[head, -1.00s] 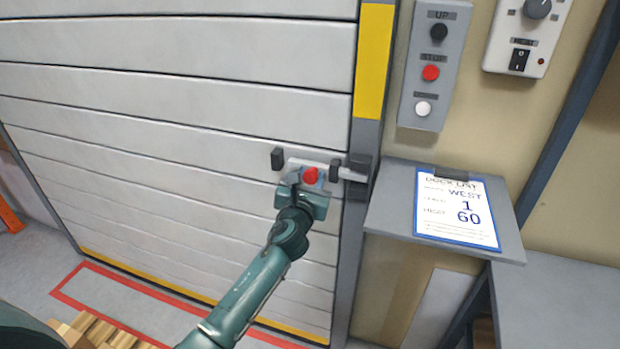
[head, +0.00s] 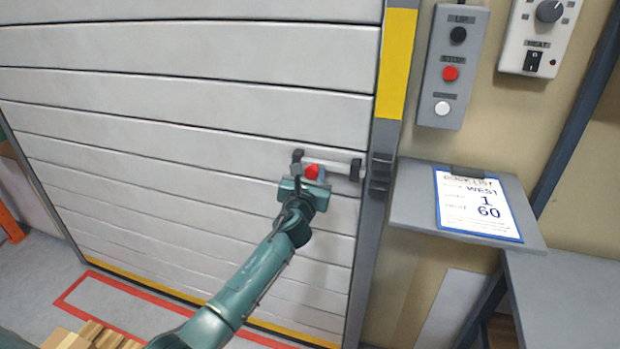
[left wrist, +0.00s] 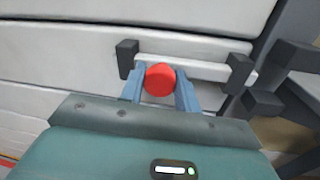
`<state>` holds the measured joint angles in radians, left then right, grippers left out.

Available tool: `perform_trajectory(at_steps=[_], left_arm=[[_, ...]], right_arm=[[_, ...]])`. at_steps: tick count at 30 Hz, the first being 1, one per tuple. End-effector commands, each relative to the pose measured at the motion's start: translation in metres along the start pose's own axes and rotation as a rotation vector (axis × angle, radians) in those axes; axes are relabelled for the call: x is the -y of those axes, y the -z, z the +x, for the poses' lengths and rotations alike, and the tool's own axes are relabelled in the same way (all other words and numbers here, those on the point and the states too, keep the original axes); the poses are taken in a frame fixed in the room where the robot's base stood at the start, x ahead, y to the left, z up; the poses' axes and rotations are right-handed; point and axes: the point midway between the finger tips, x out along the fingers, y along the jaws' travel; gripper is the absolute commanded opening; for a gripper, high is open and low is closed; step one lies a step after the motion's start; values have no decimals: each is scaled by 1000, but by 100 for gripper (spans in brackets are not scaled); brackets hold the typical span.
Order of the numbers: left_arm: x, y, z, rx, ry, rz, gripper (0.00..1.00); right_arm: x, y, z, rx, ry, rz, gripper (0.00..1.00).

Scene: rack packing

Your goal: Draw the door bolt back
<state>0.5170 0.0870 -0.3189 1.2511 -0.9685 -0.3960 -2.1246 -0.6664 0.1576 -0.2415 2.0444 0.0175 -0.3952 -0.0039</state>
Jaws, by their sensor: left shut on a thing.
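The door bolt is a pale bar (head: 338,165) held in two dark brackets on the white slatted door (head: 200,95). Its red knob (head: 312,172) sits close to the left bracket (head: 297,157). The bar's right end is about at the right bracket (head: 356,168), with a gap before the dark keeper (head: 381,172) on the door frame. My left gripper (head: 309,176) is shut on the red knob. In the left wrist view the knob (left wrist: 160,79) lies between both fingers, and the bar (left wrist: 210,70) runs behind it. My right gripper is out of view.
A grey button box (head: 453,70) and a white heat switch box (head: 538,35) are on the wall at right. A grey shelf with a clipboard (head: 478,205) juts out below. Wooden slats (head: 95,335) lie at the lower left.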

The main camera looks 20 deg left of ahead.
Motion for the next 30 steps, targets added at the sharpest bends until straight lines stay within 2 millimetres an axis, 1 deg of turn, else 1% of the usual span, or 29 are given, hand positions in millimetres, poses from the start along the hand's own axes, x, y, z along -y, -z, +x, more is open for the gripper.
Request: perform_trajectory(at_steps=[7,8,10,19,22,26,30], left_arm=[[2,1,-1,-3,2,0,0],[2,1,-1,-3,2,0,34],[2,1,-1,-2,3,0,40],[2,0,-1,-1,4,0,41],[2,0,-5,-1,3,1,41],[2,0,-22,-2,5,1,41],[2,0,-50,-2,5,2,41]], right_arm=[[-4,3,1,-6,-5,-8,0],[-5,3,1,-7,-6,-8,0],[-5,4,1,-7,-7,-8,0],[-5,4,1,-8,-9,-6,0],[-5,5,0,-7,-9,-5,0],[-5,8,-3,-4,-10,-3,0],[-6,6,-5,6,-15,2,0]])
